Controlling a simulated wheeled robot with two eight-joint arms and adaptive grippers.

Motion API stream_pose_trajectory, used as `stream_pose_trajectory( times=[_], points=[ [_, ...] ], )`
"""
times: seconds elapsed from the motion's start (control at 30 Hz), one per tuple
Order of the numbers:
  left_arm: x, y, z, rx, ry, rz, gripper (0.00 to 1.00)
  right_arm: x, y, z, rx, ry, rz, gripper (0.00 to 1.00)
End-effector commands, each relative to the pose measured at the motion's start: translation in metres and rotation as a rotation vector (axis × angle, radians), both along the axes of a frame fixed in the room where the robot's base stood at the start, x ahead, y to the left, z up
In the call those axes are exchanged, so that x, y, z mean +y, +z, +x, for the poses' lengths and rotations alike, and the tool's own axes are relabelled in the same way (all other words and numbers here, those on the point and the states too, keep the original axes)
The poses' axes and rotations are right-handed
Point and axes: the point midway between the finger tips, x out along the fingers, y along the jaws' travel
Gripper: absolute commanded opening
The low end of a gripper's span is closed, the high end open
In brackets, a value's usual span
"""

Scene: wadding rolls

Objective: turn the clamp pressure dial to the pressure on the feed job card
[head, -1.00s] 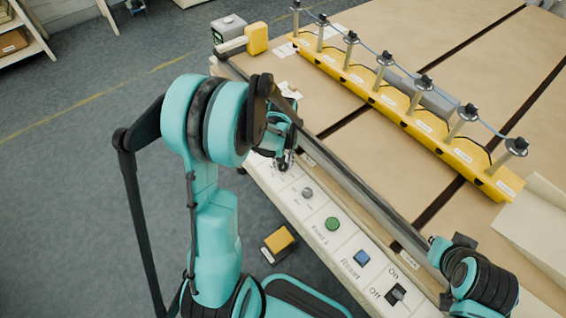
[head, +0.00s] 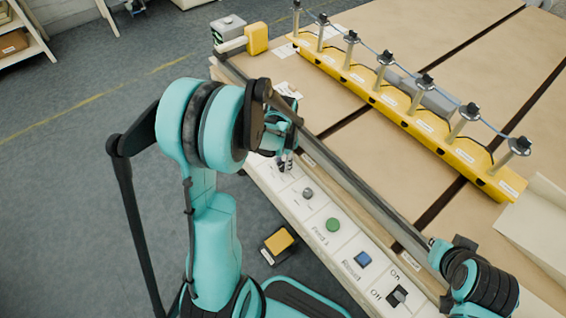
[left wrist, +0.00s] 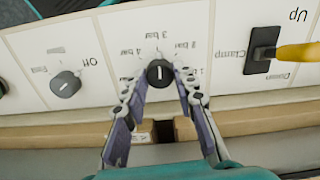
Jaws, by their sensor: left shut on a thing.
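The clamp pressure dial (left wrist: 160,73) is a small black knob with a white pointer line, on a white panel. Labels 2 bar, 3 bar and 4 bar are around it, upside down in the left wrist view. The pointer line stands about upright in that view, in line with the 3 bar label. My left gripper (left wrist: 160,80) has a finger on each side of the knob and is shut on it. In the head view my left gripper (head: 286,160) covers the dial. My right arm (head: 478,283) is at the lower right; its fingers cannot be made out. No job card is readable.
Beside the dial are a grey knob (left wrist: 65,84) marked Off and a black clamp switch (left wrist: 262,50) with a yellow part close by. Along the panel are a green button (head: 333,224), a blue button (head: 363,258) and an on/off switch (head: 397,296). A yellow clamp bar (head: 400,114) crosses the table.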

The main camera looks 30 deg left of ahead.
Motion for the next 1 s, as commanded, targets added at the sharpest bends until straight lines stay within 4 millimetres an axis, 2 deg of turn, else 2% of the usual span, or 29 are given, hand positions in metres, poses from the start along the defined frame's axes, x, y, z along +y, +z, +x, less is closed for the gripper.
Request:
stream_pose_trajectory(
  times=[0.6, 1.0],
  points=[
    [-0.0004, -0.0005, -0.0007, 0.002, -0.556, -0.001, 0.0, 0.0, -0.0039, -0.0001, 0.0, 0.0, 0.0, 0.0],
    [-0.0004, -0.0005, -0.0008, 0.002, -0.757, -0.001, 0.0, 0.0, -0.0047, -0.0001, 0.0, 0.0, 0.0, 0.0]
  ],
)
